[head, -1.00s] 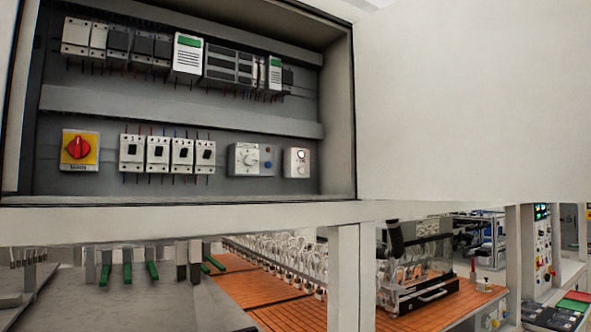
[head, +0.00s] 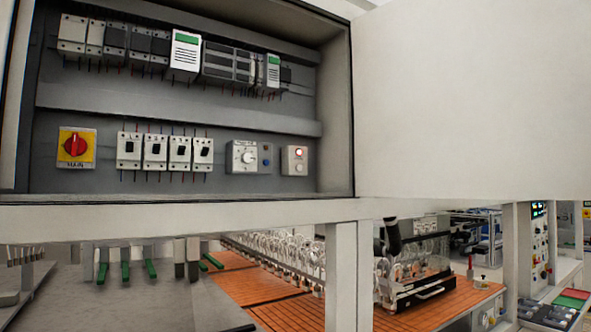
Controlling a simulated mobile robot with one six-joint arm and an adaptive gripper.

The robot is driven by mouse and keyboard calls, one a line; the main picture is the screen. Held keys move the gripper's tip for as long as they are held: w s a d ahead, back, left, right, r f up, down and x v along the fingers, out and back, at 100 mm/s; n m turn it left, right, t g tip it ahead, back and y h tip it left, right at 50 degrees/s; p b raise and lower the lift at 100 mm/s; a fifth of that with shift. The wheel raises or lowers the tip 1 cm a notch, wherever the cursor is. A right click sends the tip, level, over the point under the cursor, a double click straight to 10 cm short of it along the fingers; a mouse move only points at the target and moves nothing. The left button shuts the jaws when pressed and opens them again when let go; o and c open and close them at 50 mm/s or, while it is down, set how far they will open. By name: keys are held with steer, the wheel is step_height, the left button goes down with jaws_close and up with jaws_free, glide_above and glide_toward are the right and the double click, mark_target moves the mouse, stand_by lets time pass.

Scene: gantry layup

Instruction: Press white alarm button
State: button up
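A small pale box (head: 294,160) is mounted at the lower right inside the open electrical cabinet in the head view. Nothing covers the box. My gripper is not in view.
Left of the box are a rotary dial unit (head: 243,157), several breakers (head: 166,151) and a red-on-yellow main switch (head: 76,147). The open cabinet door (head: 470,95) stands at right. Below are a grey bench (head: 120,295) and orange boards (head: 285,311).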

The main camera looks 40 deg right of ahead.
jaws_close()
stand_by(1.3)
